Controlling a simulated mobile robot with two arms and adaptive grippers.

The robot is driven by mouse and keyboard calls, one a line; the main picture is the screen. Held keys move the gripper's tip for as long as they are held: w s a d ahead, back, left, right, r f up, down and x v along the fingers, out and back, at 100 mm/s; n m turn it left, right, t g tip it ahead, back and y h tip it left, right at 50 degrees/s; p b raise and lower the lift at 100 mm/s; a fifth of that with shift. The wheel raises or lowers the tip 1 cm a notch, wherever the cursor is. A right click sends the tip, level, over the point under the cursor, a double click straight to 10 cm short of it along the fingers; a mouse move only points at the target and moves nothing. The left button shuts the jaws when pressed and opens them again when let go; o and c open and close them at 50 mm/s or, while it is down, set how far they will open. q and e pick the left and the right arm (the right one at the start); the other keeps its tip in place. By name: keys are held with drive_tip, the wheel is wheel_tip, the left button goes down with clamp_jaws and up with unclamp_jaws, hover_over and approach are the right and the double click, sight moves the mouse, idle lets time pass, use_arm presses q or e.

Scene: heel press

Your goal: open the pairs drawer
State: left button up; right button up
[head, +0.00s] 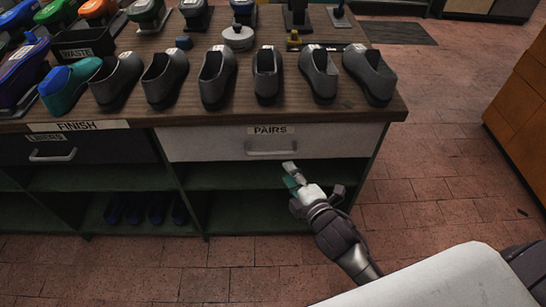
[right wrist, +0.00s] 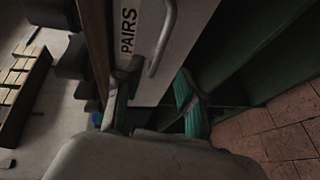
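The pairs drawer (head: 210,146) has a pale front with a PAIRS label (head: 271,130) and looks shut under the tabletop. Its pale bar handle (head: 271,153) also shows in the right wrist view (right wrist: 163,42). My right gripper (head: 290,174) is just below and right of the handle in the head view. In the right wrist view its two teal fingers (right wrist: 156,76) are spread apart with nothing held between them. The handle lies beyond the fingertips, and I see no grip on it. My left gripper is not in view.
A row of grey shoes (head: 216,75) stands on the wooden bench top (head: 190,113). A dark drawer (head: 108,147) with its own handle is at the left. Open green shelves (head: 235,178) lie below. Brick floor (head: 430,190) is free at the right.

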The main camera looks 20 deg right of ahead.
sight(273, 152)
drive_tip(key=x, duration=1)
drive_tip(key=shift+w+a, duration=0.15)
drive_tip(key=shift+w, duration=0.2)
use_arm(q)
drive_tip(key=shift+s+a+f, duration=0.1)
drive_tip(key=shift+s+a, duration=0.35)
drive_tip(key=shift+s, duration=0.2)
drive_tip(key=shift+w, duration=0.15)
use_arm(e)
clamp_jaws()
